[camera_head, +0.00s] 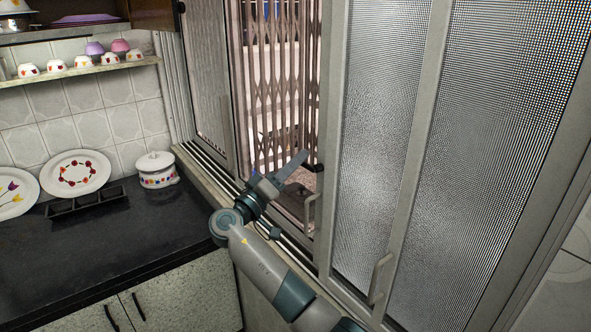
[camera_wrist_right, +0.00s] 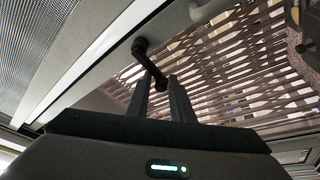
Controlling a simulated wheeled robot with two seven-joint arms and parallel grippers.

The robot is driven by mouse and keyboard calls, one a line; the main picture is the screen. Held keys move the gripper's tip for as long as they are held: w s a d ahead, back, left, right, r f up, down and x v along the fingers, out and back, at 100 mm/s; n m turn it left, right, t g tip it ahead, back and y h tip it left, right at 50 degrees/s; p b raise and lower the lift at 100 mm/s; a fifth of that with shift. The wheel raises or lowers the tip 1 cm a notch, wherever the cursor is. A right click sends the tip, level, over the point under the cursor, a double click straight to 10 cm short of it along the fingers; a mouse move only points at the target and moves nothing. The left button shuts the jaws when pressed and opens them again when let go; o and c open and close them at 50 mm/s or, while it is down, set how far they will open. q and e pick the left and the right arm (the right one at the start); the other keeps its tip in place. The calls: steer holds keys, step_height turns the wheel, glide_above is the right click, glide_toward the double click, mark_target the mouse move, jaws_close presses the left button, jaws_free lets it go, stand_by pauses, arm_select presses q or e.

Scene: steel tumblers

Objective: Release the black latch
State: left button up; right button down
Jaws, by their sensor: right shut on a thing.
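The black latch (camera_head: 314,167) is a small dark handle on the window frame, just beside the tip of my right gripper (camera_head: 303,158). In the right wrist view the latch (camera_wrist_right: 150,60) is a bent black lever that hangs from the pale frame. Its lower end lies between the fingertips of my right gripper (camera_wrist_right: 160,82), which are shut on it. The fingers hide part of that end. My left gripper is not in view.
Mesh sliding panels (camera_head: 389,130) with pale handles stand right of my right arm. A folding metal grille (camera_head: 275,90) is behind the opening. At left, a dark counter (camera_head: 120,225) holds a lidded white pot (camera_head: 157,172), plates (camera_head: 76,173) and a black rack (camera_head: 85,203).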

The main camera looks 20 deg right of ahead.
steer(key=shift+s+f, duration=0.1)
steer(key=shift+f, duration=0.35)
steer(key=c, duration=1.7)
jaws_free()
steer(key=shift+c, duration=0.2)
steer(key=shift+r, duration=0.1)
steer(key=shift+s, duration=0.1)
steer(key=b+v, duration=0.7)
steer(key=v, duration=0.5)
steer(key=shift+r, duration=0.1)
